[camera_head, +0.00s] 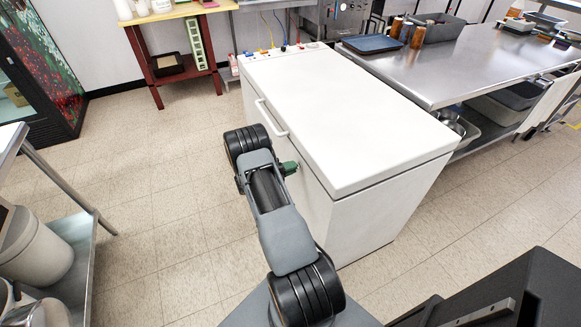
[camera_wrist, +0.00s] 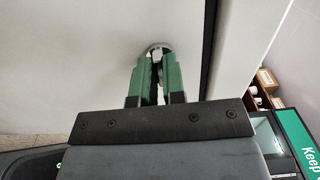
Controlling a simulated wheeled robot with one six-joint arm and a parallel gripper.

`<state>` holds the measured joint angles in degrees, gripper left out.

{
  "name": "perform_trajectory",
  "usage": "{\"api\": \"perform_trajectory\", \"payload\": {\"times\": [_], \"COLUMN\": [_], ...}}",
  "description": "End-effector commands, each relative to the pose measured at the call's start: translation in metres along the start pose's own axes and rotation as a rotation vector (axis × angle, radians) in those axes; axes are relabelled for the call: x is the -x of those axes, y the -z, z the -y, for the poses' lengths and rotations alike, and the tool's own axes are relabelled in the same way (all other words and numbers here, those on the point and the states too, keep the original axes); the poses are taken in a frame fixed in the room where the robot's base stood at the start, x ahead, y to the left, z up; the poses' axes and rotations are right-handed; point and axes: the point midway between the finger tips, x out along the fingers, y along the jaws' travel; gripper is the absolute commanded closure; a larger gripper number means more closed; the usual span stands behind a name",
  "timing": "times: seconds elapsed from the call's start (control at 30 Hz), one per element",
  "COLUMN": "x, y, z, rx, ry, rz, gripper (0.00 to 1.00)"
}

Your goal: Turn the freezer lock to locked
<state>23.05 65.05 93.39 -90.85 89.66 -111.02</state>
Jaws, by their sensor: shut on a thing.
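The white chest freezer (camera_head: 350,110) stands with its lid closed, right of my arm in the head view. Its pale front face (camera_wrist: 60,60) fills much of the wrist view. The round metal freezer lock (camera_wrist: 158,47) is on that face, and its inner part shows between my fingers. My gripper (camera_wrist: 158,68) has green fingers closed on the lock. In the head view only a bit of green finger (camera_head: 289,168) shows near the freezer front; the lock is hidden there. I cannot tell which way the lock is turned.
A white bar handle (camera_head: 270,118) sticks out from the freezer front, beyond my gripper. A steel table (camera_head: 460,60) stands right of the freezer. A steel rack with bins (camera_head: 35,245) is at the left. The tiled floor between is clear.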

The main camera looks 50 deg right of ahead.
Motion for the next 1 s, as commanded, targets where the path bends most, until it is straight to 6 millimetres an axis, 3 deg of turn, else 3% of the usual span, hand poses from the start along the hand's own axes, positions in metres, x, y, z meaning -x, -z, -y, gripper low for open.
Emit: {"api": "perform_trajectory", "payload": {"times": [0.57,0.6,0.83,1.0], "x": [0.0004,0.0004,-0.0001,-0.0003], "y": [-0.0011,-0.0011,-0.0005,-0.0002], "z": [0.0004,0.0005,0.0002,0.0], "rx": [0.025,0.025,0.025,0.025], "ry": [0.0,0.001,0.0,0.0], "rz": [0.004,0.004,0.001,0.0], "gripper": [1.0,0.87,0.65,0.64]}}
